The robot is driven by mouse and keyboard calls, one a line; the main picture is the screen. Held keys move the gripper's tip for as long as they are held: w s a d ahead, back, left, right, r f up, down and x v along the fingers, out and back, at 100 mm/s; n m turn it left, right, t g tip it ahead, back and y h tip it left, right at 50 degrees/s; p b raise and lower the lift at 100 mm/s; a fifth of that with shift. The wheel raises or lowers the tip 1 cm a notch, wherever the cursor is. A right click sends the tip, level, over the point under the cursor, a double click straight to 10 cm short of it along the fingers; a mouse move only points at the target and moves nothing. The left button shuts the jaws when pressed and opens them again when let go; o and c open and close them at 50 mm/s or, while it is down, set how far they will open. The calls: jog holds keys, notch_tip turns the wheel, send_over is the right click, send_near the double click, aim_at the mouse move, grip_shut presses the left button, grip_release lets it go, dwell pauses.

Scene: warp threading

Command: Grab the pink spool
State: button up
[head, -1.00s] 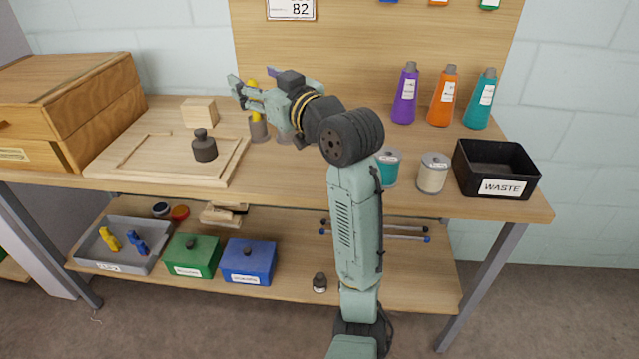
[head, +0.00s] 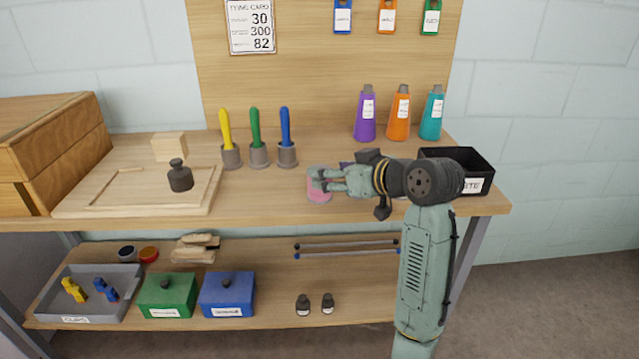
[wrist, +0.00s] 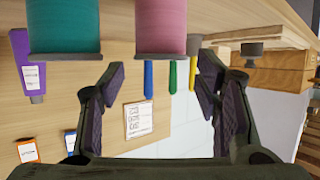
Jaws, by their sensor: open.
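The pink spool (head: 319,196) stands on the workbench top right of the middle, partly covered by my gripper in the head view. My gripper (head: 322,180) is at the spool, its fingers pointing left. In the wrist view, which looks upside down, the pink spool (wrist: 160,28) hangs from the top edge, lined up between the two open fingers (wrist: 160,85). No finger clearly touches it; the exact gap cannot be told. A teal spool (wrist: 64,28) is beside it, left in that view.
Yellow, green and blue-handled tools (head: 258,145) stand in grey holders left of the spool. Purple, orange and teal cones (head: 398,115) stand at the back right. The black waste bin (head: 475,165) is behind my arm. A weight (head: 180,178) sits on a wooden tray.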

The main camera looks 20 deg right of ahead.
aim_at(317, 197)
jog(key=p+x, duration=0.1)
jog(key=x, duration=0.4)
jog(key=shift+w+f, duration=0.1)
jog(key=shift+f, duration=0.05)
jog(key=c, duration=1)
